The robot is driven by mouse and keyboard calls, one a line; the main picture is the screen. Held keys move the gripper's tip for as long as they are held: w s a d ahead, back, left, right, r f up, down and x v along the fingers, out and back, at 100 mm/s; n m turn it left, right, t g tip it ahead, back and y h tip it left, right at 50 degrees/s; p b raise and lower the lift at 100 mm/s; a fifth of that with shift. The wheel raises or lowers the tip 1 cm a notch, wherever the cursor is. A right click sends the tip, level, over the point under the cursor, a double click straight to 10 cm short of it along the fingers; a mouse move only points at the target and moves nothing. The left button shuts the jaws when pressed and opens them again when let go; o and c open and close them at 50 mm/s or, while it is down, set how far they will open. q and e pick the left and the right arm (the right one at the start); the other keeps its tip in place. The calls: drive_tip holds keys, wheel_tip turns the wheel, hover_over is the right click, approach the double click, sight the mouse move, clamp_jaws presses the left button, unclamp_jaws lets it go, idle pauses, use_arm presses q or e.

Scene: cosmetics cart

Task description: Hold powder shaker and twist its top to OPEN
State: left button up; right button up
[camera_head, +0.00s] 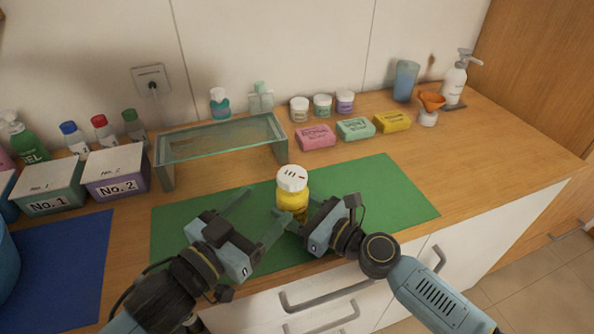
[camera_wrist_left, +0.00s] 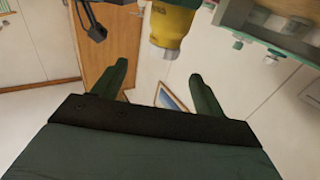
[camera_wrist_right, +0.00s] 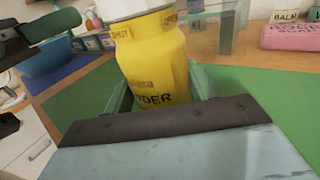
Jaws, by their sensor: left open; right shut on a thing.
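The powder shaker (camera_head: 292,198) is a yellow bottle with a white top (camera_head: 292,178), upright over the green mat (camera_head: 385,190). My right gripper (camera_head: 290,222) is shut on its lower body from the right. In the right wrist view the yellow body (camera_wrist_right: 155,65) sits between the fingers, with "SHUT", "OPEN" and "POWDER" lettering partly visible. My left gripper (camera_head: 258,215) is open and empty to the left of the shaker, fingers pointing toward it. In the left wrist view the shaker (camera_wrist_left: 172,25) shows beyond the open fingers, apart from them. I cannot tell whether the shaker touches the mat.
A glass stand (camera_head: 220,140) is behind the mat. Boxes No. 1 (camera_head: 52,190) and No. 2 (camera_head: 115,172) stand at left, near a blue mat (camera_head: 60,260). Pink (camera_head: 315,137), green (camera_head: 355,129) and yellow (camera_head: 392,122) soaps lie behind. The mat's right side is clear.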

sight(301, 168)
use_arm(q)
drive_tip(key=shift+g, duration=0.3)
drive_tip(key=x, duration=1.1)
drive_tip(key=shift+w+r, duration=0.15)
drive_tip(key=shift+w, duration=0.4)
drive_tip(key=shift+c, duration=0.3)
